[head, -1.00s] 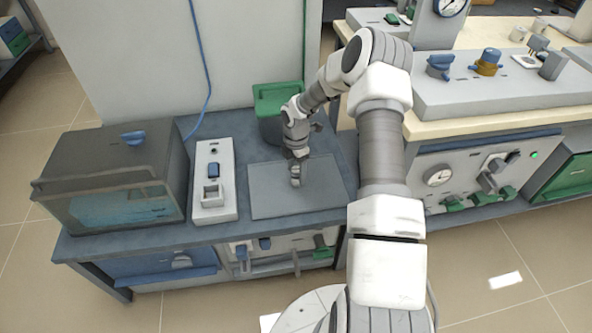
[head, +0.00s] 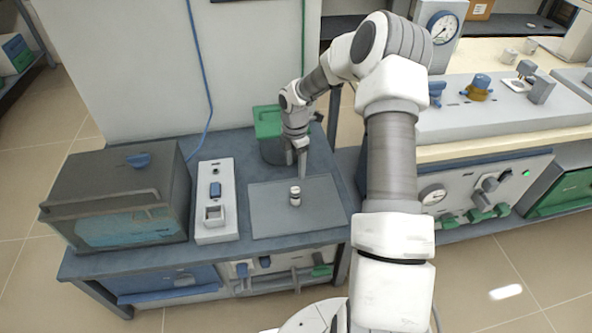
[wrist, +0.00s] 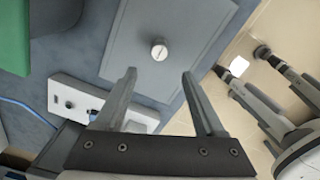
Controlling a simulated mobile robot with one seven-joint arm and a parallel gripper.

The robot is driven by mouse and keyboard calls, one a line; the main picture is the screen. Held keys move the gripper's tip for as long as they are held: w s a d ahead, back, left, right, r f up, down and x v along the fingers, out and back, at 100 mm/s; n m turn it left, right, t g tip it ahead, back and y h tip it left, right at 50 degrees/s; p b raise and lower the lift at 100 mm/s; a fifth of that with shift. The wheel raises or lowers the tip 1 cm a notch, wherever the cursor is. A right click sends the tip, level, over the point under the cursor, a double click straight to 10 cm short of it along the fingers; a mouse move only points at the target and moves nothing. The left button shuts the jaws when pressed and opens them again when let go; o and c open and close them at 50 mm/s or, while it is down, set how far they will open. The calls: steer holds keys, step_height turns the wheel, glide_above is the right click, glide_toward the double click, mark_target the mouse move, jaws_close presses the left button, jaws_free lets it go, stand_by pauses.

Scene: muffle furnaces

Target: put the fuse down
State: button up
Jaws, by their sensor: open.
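The fuse (head: 295,196) is a small pale cylinder with a grey band. It stands upright on a flat grey plate (head: 270,222) on the bench, and nothing touches it. My gripper (head: 303,168) is above and just behind the fuse in the head view, pointing down, open and empty. In the wrist view the round top of the fuse (wrist: 159,50) shows beyond the two spread fingers (wrist: 160,75), with a clear gap to both.
A grey furnace (head: 115,205) with a glass window and a white switch box (head: 215,225) stand left of the plate. A second bench with a control panel (head: 480,195) is at the right. Much of the plate is bare.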

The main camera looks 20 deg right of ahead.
steer(key=s+a+r+m+t+h, duration=0.1)
steer(key=s+a+r+m, duration=0.2)
steer(key=r, duration=0.5)
steer(key=s+a+r+m, duration=0.1)
steer(key=s+r+m, duration=0.2)
steer(key=s+r, duration=0.35)
steer(key=s+a+r+m+t+h, duration=0.1)
steer(key=s+a+r+m, duration=0.15)
steer(key=r, duration=0.65)
steer(key=s+a+r+m+t+y, duration=0.1)
steer(key=s+a+r+m, duration=0.1)
steer(key=s+r+m, duration=0.3)
steer(key=s+a+m+t, duration=0.1)
steer(key=s+m+t, duration=0.15)
steer(key=s, duration=0.55)
steer(key=s+a+r+m+y, duration=0.1)
steer(key=s+a+r+m, duration=0.1)
steer(key=s+r+m, duration=0.3)
step_height(320, 180, up, 18)
steer(key=p, duration=2.1)
steer(key=shift+d+r+n, duration=0.2)
steer(key=shift+n, duration=0.2)
steer(key=shift+s, duration=0.1)
